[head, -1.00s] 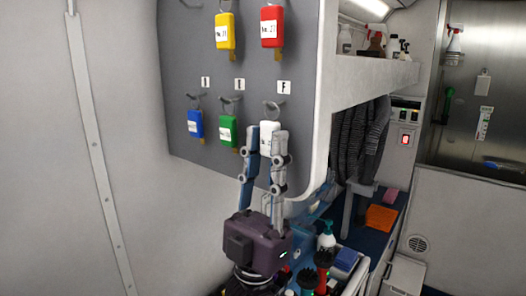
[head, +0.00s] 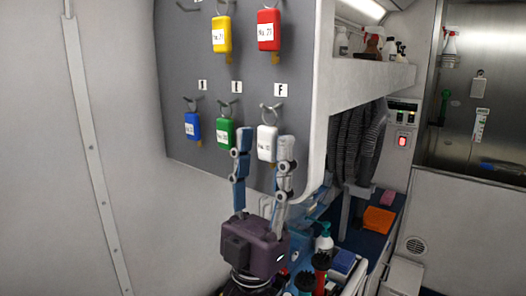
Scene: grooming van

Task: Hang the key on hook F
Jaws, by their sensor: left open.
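A white key tag (head: 267,143) hangs by its ring from hook F (head: 271,108), just below the letter F label (head: 281,90) on the grey key board (head: 190,62). My left gripper (head: 264,146) is open, with its two fingers pointing up. The fingertips are at the lower part of the white tag, one to each side in the picture; I cannot tell whether they touch it. The key part below the tag is mostly hidden. My right gripper is not in view.
Green (head: 225,133), blue (head: 192,126), yellow (head: 221,35) and red (head: 268,30) tags hang on nearby hooks. A shelf with bottles (head: 372,75) juts out at right. Bottles and brushes (head: 322,262) stand below, right of my gripper.

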